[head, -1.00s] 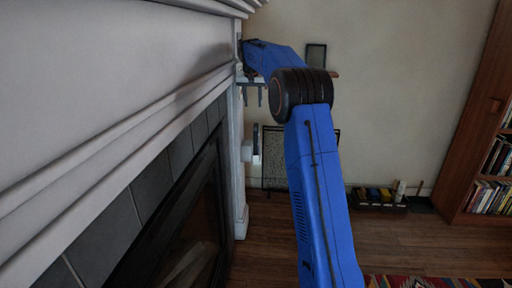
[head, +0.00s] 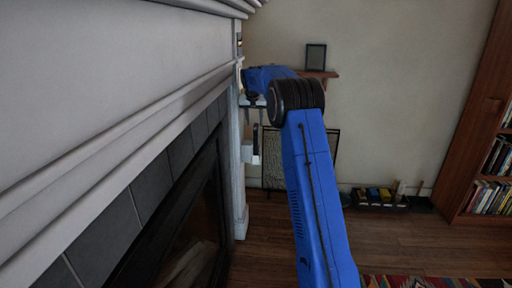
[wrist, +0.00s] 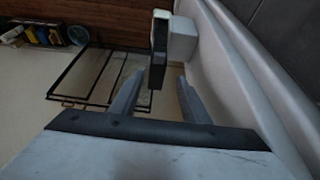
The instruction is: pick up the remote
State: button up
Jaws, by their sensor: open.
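A slim dark upright slab with a pale face, which looks like the remote (head: 256,139), stands against a small white block (head: 247,152) on the side of the fireplace surround. In the wrist view the remote (wrist: 158,52) is at top centre, beside the white block (wrist: 182,40). My gripper (wrist: 160,77) is open and empty. Its two fingers point towards the remote, whose near end appears between the fingertips. I cannot tell how far apart they are in depth. In the head view my gripper is just above the remote, its fingers hard to make out.
The white mantel and surround (head: 120,130) run close along the left of my arm. A black-framed screen (head: 272,172) stands behind the remote. A small wooden shelf with a dark frame (head: 316,57) is on the back wall. A bookcase (head: 480,130) stands at right.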

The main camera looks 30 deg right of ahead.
aim_at(256, 125)
jog(key=x, duration=0.5)
jog(key=shift+s+d+f, duration=0.1)
jog(key=shift+s+d, duration=0.05)
jog(key=shift+s, duration=0.15)
jog(key=shift+c, duration=0.3)
grip_shut()
